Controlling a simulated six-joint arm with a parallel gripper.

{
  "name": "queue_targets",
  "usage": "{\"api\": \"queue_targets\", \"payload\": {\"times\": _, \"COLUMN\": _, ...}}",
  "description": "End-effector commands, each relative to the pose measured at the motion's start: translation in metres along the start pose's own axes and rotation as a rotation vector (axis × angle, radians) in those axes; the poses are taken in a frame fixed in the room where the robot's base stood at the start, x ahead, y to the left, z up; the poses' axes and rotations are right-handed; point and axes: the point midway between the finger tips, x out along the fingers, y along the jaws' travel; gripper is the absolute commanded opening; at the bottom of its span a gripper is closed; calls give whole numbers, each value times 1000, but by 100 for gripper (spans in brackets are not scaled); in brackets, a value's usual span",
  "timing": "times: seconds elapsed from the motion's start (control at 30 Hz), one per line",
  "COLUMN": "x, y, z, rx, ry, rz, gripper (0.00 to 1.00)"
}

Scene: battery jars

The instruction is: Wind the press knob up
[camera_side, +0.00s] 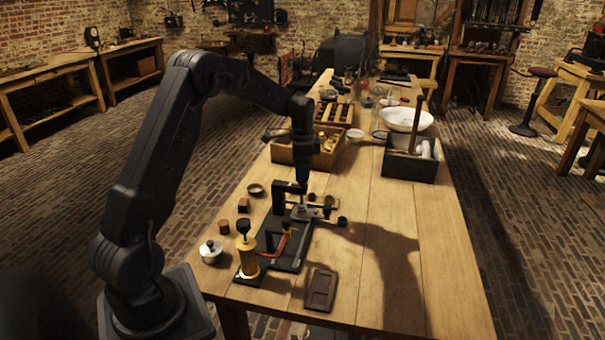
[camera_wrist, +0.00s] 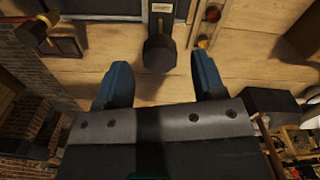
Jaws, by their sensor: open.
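My gripper (camera_wrist: 162,66) shows in the wrist view with its two blue fingers spread apart and nothing held. A black faceted knob (camera_wrist: 160,52) lies in line with the gap, just beyond the fingertips; a dark bar with a small pale label runs back from it. I take it for the press knob, and cannot tell its height from the fingers. In the side view my gripper (camera_side: 303,186) hangs over the small dark press on the bench. The press base (camera_side: 286,256) shows, but the arm and clutter obscure the knob there.
A brass cylinder with a black top (camera_side: 246,255) stands at the front left of the press. A white lidded pot (camera_side: 210,252) is left of it. A brown tray (camera_side: 321,290) lies in front. Boxes and a white bowl (camera_side: 405,119) stand behind. The right bench top is clear.

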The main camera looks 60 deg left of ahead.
Motion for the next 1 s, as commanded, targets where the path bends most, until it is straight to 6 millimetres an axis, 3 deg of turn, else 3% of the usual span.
{"api": "queue_targets", "payload": {"times": 0.2, "x": 19, "y": 0, "z": 0, "rx": 0, "ry": 0, "rz": -1, "gripper": 63}}
{"api": "queue_targets", "payload": {"times": 0.5, "x": 21, "y": 0, "z": 0, "rx": 0, "ry": 1, "rz": -1, "gripper": 63}}
{"api": "queue_targets", "payload": {"times": 1.0, "x": 20, "y": 0, "z": 0, "rx": 0, "ry": 1, "rz": -1, "gripper": 16}}
